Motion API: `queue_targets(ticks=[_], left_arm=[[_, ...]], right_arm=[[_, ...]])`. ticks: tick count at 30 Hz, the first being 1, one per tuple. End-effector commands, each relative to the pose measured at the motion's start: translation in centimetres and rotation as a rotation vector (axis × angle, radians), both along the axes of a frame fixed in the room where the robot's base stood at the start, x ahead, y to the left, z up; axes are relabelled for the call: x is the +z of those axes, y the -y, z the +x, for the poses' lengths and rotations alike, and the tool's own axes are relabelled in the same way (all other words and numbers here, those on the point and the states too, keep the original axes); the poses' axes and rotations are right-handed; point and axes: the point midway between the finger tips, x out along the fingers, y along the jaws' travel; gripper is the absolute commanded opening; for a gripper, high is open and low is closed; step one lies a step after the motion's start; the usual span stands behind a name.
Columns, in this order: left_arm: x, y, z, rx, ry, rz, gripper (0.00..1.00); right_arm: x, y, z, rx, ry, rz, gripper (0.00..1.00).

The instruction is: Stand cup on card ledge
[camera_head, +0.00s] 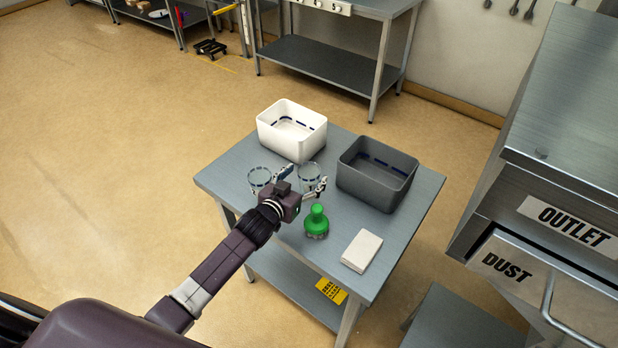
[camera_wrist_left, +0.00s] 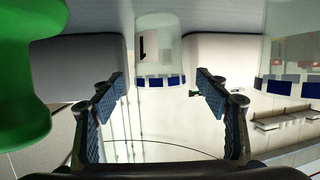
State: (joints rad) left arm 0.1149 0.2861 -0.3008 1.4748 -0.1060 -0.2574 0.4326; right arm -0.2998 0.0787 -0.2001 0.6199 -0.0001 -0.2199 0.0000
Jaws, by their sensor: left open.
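Two clear cups stand on the grey table (camera_head: 225,180). The right cup (camera_head: 311,172) is just beyond my left gripper (camera_head: 304,181), and the left cup (camera_head: 258,179) is left of it. My left gripper is open and empty. In the left wrist view the gripper (camera_wrist_left: 162,90) has a clear cup (camera_wrist_left: 160,45) with blue marks framed between its fingers, apparently past the tips. The other cup (camera_wrist_left: 293,55) is at the right edge there. A white card-like block (camera_head: 361,251) lies at the table's front right; I cannot tell whether it is the card ledge.
A green knobbed object (camera_head: 316,221) stands right of my gripper; it also fills the wrist view's left edge (camera_wrist_left: 25,80). A white bin (camera_head: 291,146) and a dark grey bin (camera_head: 350,182) stand behind the cups. The metal dryer housing (camera_head: 550,190) is at the right.

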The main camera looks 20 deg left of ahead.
Motion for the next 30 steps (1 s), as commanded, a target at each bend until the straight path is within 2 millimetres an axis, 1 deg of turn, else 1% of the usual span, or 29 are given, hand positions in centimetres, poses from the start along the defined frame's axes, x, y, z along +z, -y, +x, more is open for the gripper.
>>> queue_targets(ticks=[3,9,21,22,30], left_arm=[[-0.14,0.08,0.41,0.000,-0.001,0.000,0.69],[-0.15,0.08,0.41,0.000,0.000,0.000,0.69],[-0.12,0.07,0.40,0.000,0.000,0.000,0.24],[-0.12,0.07,0.40,0.000,0.000,0.000,0.23],[0.19,0.05,0.42,0.000,0.002,0.000,0.23]], right_arm=[[0.07,0.10,0.01,0.000,0.000,-0.001,0.25],[0.05,0.20,0.02,0.000,0.000,-0.002,0.25],[0.05,0.21,0.01,0.000,0.000,-0.002,0.25],[0.05,0.21,0.01,0.000,0.000,-0.002,0.25],[0.04,0.20,0.01,0.000,0.000,-0.002,0.25]])
